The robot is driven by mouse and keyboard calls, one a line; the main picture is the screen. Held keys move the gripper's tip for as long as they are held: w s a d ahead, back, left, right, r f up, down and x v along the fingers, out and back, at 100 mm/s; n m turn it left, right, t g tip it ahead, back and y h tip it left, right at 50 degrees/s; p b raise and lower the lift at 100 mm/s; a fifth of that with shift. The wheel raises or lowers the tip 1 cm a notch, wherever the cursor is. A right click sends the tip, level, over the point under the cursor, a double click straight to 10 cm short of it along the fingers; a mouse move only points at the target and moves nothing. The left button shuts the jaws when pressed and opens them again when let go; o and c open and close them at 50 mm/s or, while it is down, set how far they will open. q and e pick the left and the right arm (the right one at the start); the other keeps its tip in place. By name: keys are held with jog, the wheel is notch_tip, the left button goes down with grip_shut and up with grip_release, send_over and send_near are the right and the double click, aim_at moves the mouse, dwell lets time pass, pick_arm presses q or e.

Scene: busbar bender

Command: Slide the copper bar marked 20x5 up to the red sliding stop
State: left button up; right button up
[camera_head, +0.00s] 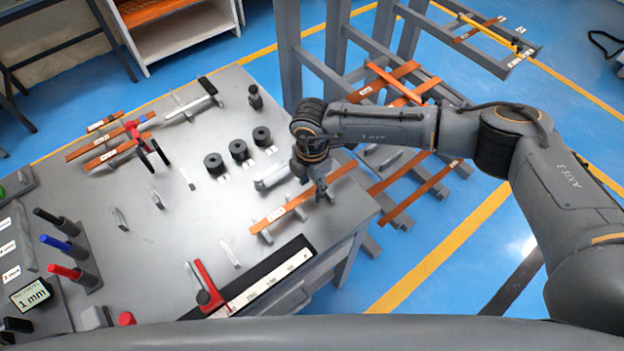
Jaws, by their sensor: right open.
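The label is too small to read. My right gripper (321,190) points down at the bar, right of its middle, and is open; I cannot tell whether its fingers touch the bar. The red sliding stop (206,285) stands at the left part of the ruler (262,281), clearly apart from the bar's left end. My left gripper is not in view.
Three black cylinders (239,150) stand behind the bar. More copper bars (110,155) lie at the table's back left. Black, blue and red handles (66,272) stand at the left beside a small display (32,294). A rack with copper bars (420,190) stands right of the table.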

aim_at(298, 200)
jog(key=shift+c, duration=0.2)
grip_shut()
jog(key=shift+s+a, duration=0.1)
jog(key=shift+a, duration=0.1)
jog(key=shift+s+a, duration=0.55)
jog(key=shift+a, duration=0.15)
jog(key=shift+s+a, duration=0.5)
jog(key=shift+a, duration=0.3)
